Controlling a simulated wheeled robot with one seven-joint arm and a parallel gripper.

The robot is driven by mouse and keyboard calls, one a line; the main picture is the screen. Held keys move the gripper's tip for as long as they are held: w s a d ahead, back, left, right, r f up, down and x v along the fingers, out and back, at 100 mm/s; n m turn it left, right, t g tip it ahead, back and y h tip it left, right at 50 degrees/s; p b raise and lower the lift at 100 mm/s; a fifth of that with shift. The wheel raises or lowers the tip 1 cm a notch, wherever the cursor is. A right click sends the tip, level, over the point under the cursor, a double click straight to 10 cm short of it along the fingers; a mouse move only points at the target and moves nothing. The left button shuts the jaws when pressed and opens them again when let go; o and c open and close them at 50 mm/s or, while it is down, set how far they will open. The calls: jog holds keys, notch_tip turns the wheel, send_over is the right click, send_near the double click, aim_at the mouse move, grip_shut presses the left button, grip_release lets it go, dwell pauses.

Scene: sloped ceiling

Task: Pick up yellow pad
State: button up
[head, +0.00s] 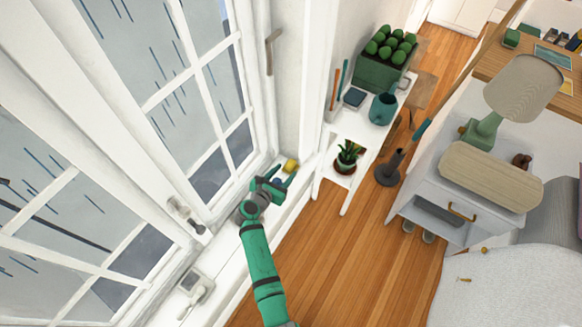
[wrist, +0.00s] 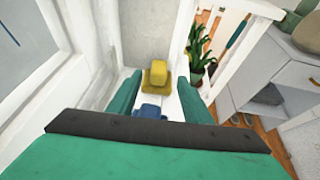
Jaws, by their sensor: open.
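The yellow pad (head: 290,166) is a small yellow thing on the white window sill (head: 232,254), near the sill's far end. In the wrist view the yellow pad (wrist: 157,75) has a rounded upper part over a wider base. My gripper (head: 276,180) is over the sill, just short of the pad. In the wrist view my gripper (wrist: 157,97) is open, with teal fingers left and right and the pad beyond them, apart from both. A small blue thing (wrist: 150,110) lies nearer, between the fingers; its lower part is hidden by my gripper.
The window frame (head: 190,120) and wall stand close on the left. A white shelf (head: 360,130) with a potted plant (head: 347,157) stands beyond the sill to the right. Wooden floor (head: 345,240) is open to the right.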

aim_at(288, 168)
jog(key=x, duration=0.3)
jog(key=shift+w+f, duration=0.1)
jog(key=shift+w, duration=0.05)
jog(key=c, duration=1.1)
jog(key=shift+c, duration=0.2)
